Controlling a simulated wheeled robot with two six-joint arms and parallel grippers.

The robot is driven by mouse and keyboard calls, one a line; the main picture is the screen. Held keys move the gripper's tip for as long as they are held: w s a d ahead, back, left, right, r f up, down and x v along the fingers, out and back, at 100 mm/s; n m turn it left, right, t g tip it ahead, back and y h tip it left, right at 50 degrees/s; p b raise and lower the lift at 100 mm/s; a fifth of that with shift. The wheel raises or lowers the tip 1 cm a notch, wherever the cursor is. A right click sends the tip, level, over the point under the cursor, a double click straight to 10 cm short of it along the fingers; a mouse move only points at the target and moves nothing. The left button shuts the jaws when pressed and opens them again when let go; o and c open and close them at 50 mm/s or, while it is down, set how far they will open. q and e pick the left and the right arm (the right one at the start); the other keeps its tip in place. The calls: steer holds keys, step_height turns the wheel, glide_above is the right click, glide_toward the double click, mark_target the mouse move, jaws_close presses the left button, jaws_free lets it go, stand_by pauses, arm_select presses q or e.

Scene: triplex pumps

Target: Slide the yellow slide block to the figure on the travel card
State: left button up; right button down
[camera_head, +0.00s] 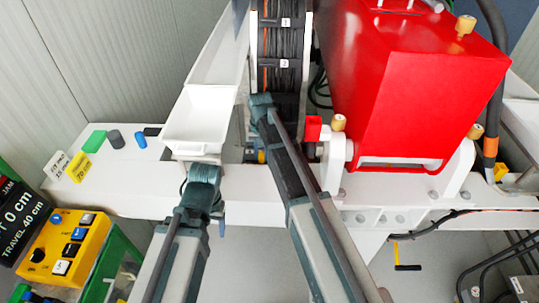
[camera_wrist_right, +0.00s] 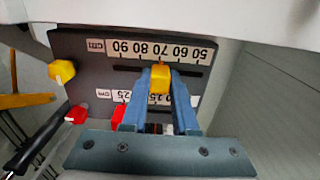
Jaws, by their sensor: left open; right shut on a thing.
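The yellow slide block (camera_wrist_right: 160,80) sits at the slot of a dark scale panel (camera_wrist_right: 75,45) in the right wrist view. My right gripper (camera_wrist_right: 160,88) is shut on it. The upper cm scale (camera_wrist_right: 160,52) appears upside down, and the block stands just below its 60 to 70 stretch; the exact reading is unclear. In the head view, my right gripper (camera_head: 262,102) reaches beside the black coil, and the block is hidden. My left gripper (camera_head: 204,174) is open below the white tray.
A large red housing (camera_head: 420,85) stands right of my right arm. A yellow button box (camera_head: 62,245) is at lower left. Another yellow knob (camera_wrist_right: 62,71) is left on the panel.

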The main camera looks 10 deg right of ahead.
mark_target(262, 154)
steer(key=c, duration=0.7)
jaws_free()
steer(key=shift+d, duration=0.1)
step_height(262, 154, up, 14)
steer(key=p, duration=1.3)
steer(key=shift+f+p, duration=0.1)
steer(key=shift+p, duration=0.3)
steer(key=shift+s+f, duration=0.1)
